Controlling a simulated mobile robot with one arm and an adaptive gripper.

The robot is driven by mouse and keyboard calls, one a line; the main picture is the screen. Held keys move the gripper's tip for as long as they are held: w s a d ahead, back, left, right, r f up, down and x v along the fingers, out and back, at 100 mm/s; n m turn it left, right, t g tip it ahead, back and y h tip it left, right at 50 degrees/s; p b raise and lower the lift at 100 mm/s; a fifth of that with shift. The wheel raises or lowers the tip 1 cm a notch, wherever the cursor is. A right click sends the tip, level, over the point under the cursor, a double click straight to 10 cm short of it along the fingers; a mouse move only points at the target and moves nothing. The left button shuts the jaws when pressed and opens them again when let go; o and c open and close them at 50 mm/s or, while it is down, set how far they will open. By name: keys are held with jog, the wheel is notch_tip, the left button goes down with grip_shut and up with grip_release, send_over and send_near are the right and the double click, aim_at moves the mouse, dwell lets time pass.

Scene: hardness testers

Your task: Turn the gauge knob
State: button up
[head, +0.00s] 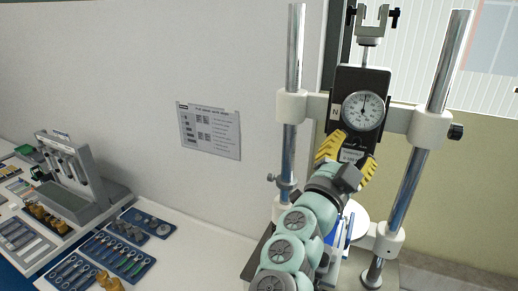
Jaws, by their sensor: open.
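A black gauge unit (347,85) with a round white dial (363,110) is mounted between two upright steel posts, with its needle pointing close to straight up. A black knob (455,132) sticks out at the right end of the crossbar clamp. I cannot tell which knob belongs to the gauge. My gripper (353,149) has two yellow ribbed fingers, spread open with nothing seen between them. It is just below the dial, in front of the lower gauge body. The fingers and my arm hide parts of the lower gauge and the stand base.
The left post (294,55) and right post (442,70) flank my arm closely. A small side clamp (286,183) sits on the left post. A white bench on the left holds blue tool trays (98,258) and a grey instrument (80,180). A paper notice (209,131) hangs on the wall.

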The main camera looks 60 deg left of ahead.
jog(key=v, duration=1)
